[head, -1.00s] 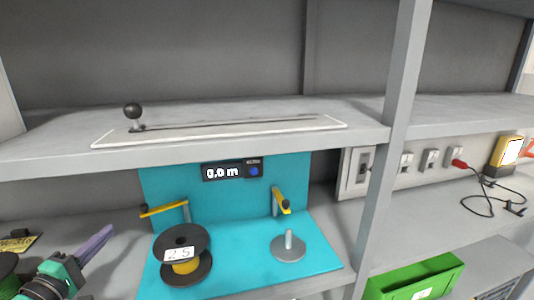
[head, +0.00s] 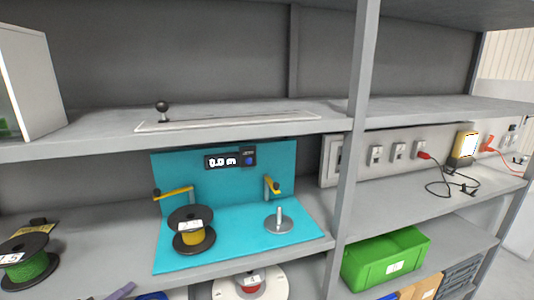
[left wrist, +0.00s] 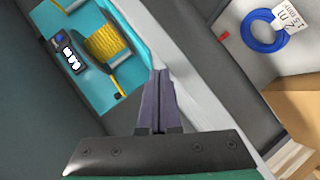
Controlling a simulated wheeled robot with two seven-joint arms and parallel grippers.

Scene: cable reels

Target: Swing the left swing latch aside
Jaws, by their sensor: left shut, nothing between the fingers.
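The left swing latch (head: 174,193) is a yellow bar with a dark knob at its left end, on a grey post above the left reel. It points left across the teal board (head: 210,258). The reel (head: 193,234) with yellow cable and black flanges stands below it; its yellow winding also shows in the left wrist view (left wrist: 106,43). A second yellow latch (head: 272,185) stands by the empty spindle (head: 279,220). My left gripper (head: 124,290) shows only its purple fingertips at the bottom edge; in the left wrist view its fingers (left wrist: 159,88) are together and empty, apart from the latch.
A black reel with green cable (head: 28,268) stands at the left. A white reel with red (head: 250,283) is below the board. The upper shelf (head: 100,133) overhangs the board. A green bin (head: 385,258) is at the lower right.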

